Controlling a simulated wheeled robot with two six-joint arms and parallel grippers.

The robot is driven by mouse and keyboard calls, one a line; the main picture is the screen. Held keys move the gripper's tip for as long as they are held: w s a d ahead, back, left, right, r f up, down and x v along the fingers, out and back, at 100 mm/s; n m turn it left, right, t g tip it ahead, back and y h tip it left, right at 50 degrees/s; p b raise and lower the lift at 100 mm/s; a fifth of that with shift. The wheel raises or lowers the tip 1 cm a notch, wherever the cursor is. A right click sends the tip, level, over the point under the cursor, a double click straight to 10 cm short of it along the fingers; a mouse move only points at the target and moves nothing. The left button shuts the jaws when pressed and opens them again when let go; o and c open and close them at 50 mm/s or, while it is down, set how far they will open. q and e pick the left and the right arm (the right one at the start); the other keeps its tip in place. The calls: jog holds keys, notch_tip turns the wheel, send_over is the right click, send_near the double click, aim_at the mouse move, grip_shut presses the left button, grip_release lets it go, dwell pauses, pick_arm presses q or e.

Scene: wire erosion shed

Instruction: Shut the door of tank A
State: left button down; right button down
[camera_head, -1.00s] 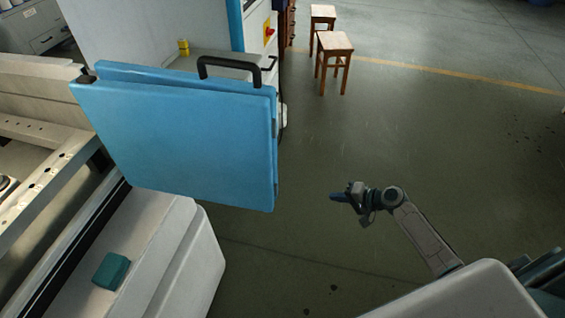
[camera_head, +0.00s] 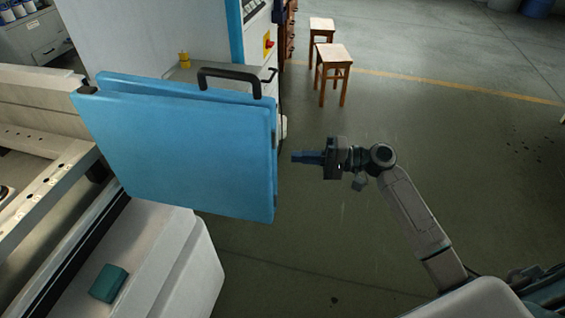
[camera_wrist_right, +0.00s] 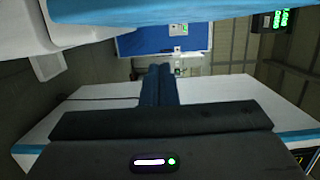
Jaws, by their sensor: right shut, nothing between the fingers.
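The blue door (camera_head: 185,155) of the tank stands swung open at the left of the head view, its broad face toward me. A black bar handle (camera_head: 230,74) is at its top right. The pale tank body (camera_head: 40,185) lies at the far left; I see no letter on it. My right gripper (camera_head: 295,157) is shut and empty, just right of the door's free edge in the picture, with a narrow gap between. Its dark fingers also show in the wrist view (camera_wrist_right: 158,84), with a blue surface along the top. My left gripper is not in view.
A white cabinet (camera_head: 150,35) with a red and yellow switch stands behind the door. Two wooden stools (camera_head: 334,55) stand farther back. A teal block (camera_head: 108,284) sits on the pale housing at lower left. The floor right of the door is open.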

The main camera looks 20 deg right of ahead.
jog(key=s+a+p, duration=0.1)
jog(key=a+p, duration=0.2)
jog(key=a, duration=0.3)
jog(key=shift+s, duration=0.4)
